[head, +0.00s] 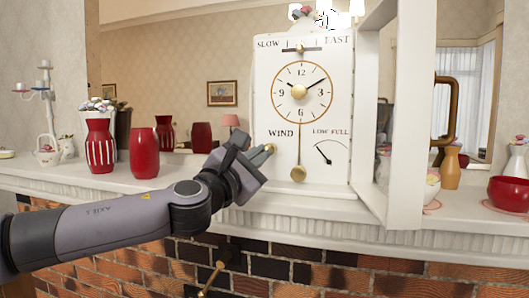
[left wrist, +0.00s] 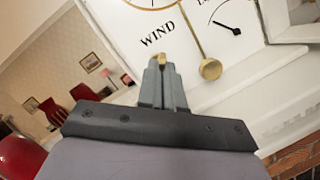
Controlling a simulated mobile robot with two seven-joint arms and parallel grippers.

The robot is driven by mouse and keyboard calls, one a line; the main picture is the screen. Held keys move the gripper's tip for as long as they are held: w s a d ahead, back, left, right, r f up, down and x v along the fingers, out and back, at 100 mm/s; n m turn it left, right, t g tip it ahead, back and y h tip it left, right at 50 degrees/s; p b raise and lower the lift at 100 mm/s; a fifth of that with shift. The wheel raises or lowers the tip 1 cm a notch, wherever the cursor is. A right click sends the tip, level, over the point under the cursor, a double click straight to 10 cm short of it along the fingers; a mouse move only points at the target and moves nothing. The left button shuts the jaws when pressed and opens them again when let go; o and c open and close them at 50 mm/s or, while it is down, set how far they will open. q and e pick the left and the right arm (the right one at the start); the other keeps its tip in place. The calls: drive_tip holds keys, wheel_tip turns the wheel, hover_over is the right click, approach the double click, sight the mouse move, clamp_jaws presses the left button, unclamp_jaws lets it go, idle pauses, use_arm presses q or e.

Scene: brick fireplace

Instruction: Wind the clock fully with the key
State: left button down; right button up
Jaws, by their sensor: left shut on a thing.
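The white clock (head: 270,75) stands on the mantel with its glass door (head: 397,110) swung open to the right. Its face has a round dial, a pendulum (head: 298,173), a WIND label and a LOW/FULL gauge (head: 329,153). The gauge needle points up and to the left. My left gripper (head: 262,155) is at the lower left of the clock face, just below WIND. In the left wrist view its fingers (left wrist: 162,75) are shut on a small brass piece, the key (left wrist: 162,60), at the winding spot. Most of the key is hidden by the fingers. My right gripper is not in view.
A striped red vase (head: 100,145) and a plain red vase (head: 143,153) stand left of my arm on the mantel (head: 225,200). A red bowl (head: 510,193) and a yellow vase (head: 450,170) stand right of the open door. Brick lies below.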

use_arm(q)
drive_tip(key=shift+r+m, duration=0.1)
drive_tip(key=shift+m, duration=0.5)
drive_tip(key=m+g, duration=0.1)
drive_tip(key=m, duration=0.4)
drive_tip(key=shift+w+a+r+g+h, duration=0.1)
drive_tip(key=shift+a+r+g+h, duration=0.05)
drive_tip(key=shift+g+h, duration=0.25)
drive_tip(key=shift+r+m, duration=0.2)
drive_tip(key=shift+m, duration=0.7)
drive_tip(key=m+g, duration=0.1)
drive_tip(key=m, duration=0.2)
drive_tip(key=shift+y, duration=0.4)
